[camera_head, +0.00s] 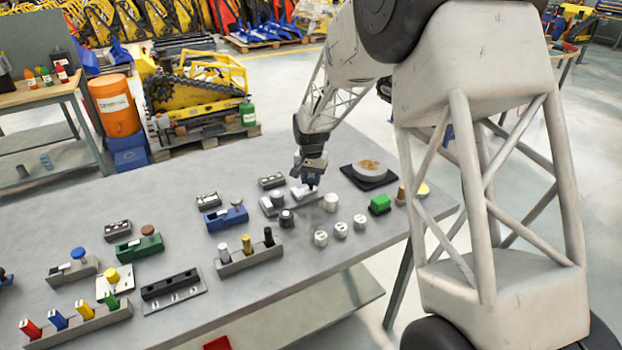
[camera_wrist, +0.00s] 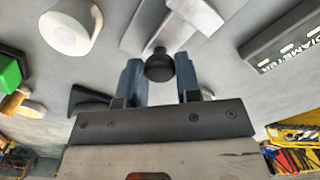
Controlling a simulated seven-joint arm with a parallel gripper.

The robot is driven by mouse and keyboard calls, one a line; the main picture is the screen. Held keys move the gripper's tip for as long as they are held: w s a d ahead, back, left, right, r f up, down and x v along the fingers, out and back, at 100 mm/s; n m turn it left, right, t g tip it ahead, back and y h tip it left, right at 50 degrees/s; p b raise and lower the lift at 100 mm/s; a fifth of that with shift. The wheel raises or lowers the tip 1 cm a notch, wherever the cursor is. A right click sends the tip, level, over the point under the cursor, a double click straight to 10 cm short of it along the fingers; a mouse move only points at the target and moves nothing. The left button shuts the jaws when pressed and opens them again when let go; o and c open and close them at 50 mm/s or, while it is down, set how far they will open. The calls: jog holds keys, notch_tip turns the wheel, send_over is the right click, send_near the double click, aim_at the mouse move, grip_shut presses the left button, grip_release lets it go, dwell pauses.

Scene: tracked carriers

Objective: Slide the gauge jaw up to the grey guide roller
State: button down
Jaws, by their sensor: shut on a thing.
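My gripper (camera_head: 310,184) is over the far middle of the grey table. In the wrist view its two blue fingers (camera_wrist: 159,82) are shut on the black knob (camera_wrist: 158,65) of the gauge jaw. I cannot tell whether jaw and roller touch.
A label block (camera_wrist: 283,45) reading DIAMETER lies beside the gauge, also in the head view (camera_head: 271,181). A white roller (camera_head: 331,202), a dark-topped roller (camera_head: 286,218), a green block (camera_head: 379,204) and a black pad (camera_head: 369,184) with a round disc stand nearby. Small white cylinders line the front.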

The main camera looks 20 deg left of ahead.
aim_at(301, 192)
jog(key=shift+s+a, duration=1.25)
jog(key=shift+a, duration=0.05)
jog(key=c, duration=0.8)
grip_release()
jog(key=shift+r, duration=0.1)
notch_tip(301, 192, up, 8)
jog(key=shift+f, duration=0.2)
jog(key=shift+d, duration=0.1)
